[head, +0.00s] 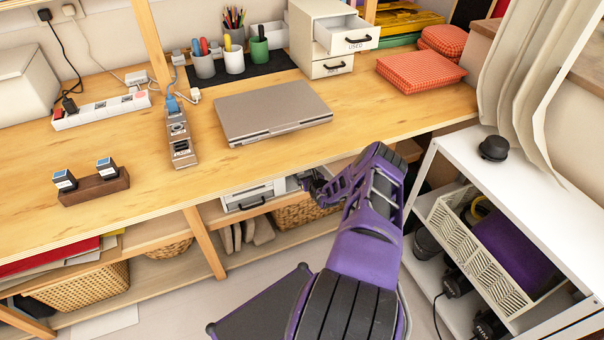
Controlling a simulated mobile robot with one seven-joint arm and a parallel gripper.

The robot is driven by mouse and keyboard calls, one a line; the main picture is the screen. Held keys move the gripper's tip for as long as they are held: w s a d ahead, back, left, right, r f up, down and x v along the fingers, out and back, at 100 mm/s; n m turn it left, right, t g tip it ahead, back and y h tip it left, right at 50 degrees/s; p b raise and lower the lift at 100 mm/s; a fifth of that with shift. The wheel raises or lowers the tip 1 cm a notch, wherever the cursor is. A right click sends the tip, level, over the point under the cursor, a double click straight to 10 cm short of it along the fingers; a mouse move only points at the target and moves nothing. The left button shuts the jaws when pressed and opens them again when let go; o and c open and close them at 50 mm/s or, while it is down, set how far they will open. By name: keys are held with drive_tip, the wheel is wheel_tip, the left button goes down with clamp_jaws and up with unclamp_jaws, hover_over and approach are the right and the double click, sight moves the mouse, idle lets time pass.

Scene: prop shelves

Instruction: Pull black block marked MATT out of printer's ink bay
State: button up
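My purple arm reaches up from the bottom of the head view, and my gripper (312,182) is at the table's front edge. Its dark fingertips are small and partly hidden by the wrist, so I cannot tell whether it is open or holds something. A grey-white machine that looks like the printer (252,196) sits on the shelf under the tabletop, just left of my gripper. Its ink bay and a block marked MATT cannot be made out. Two small dark blocks with blue-and-white labels, (64,180) and (106,168), stand in a brown wooden holder (94,189) on the table.
A closed laptop (272,112), a metal strip-like device (180,140), pen cups and a drawer unit (331,68) stand on the table. A white shelf unit (540,190) with a crate stands close to my arm's right.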

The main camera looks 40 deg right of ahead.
clamp_jaws()
idle(0.6)
